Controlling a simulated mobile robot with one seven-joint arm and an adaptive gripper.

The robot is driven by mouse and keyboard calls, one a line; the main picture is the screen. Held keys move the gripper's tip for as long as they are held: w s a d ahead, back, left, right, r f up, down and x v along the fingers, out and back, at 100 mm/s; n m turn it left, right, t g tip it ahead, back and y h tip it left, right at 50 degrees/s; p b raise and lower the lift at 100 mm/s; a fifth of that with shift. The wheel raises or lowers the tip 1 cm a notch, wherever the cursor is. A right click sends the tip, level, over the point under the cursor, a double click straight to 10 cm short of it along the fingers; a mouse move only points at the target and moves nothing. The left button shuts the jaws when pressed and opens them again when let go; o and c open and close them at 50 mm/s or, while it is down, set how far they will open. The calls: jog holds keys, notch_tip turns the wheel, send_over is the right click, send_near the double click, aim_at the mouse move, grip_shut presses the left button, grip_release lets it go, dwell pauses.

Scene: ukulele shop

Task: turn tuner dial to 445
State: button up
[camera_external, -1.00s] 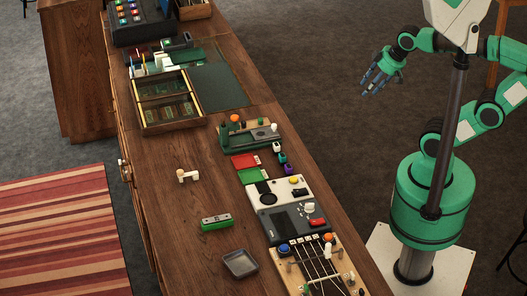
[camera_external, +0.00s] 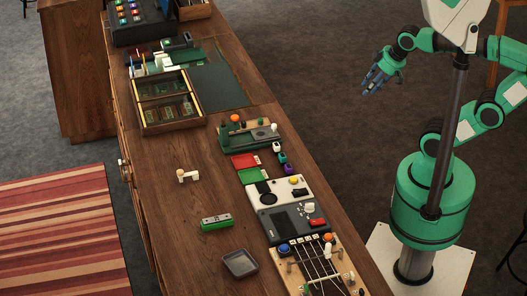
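A tuner-like device (camera_external: 285,218) with a dark screen lies on the wooden counter, right of centre. A pale round knob (camera_external: 309,208) sits on it, with a red button (camera_external: 317,222) just below. I take the knob for the dial; its marks and any reading on the screen are too small to read. My gripper (camera_external: 371,87) hangs in the air to the upper right of the counter, well apart from the device. Its fingers look spread, with nothing between them.
A fretboard-like board with strings (camera_external: 318,262) lies just below the device. A white panel with a yellow button (camera_external: 280,190) adjoins it above. A green block (camera_external: 216,222) and a small grey tray (camera_external: 240,264) lie to the left.

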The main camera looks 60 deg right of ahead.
jog(key=shift+a, duration=0.15)
jog(key=c, duration=0.4)
jog(key=shift+w+a, duration=0.2)
grip_shut()
jog(key=w+a+f+m+g+y+p, duration=0.2)
jog(key=w+a+m+g+y+p, duration=0.15)
jog(key=a+p, duration=0.45)
jog(key=w+a+f+m+g+y+p, duration=0.25)
jog(key=w+a, duration=0.25)
jog(key=a, duration=0.7)
jog(key=a+f+m+g+y+p, duration=0.2)
jog(key=a+f+m+p, duration=0.5)
jog(key=a, duration=0.6)
jog(key=shift+a+f+g+p, duration=0.2)
jog(key=shift+f+g+p, duration=0.45)
jog(key=shift+g+p, duration=0.1)
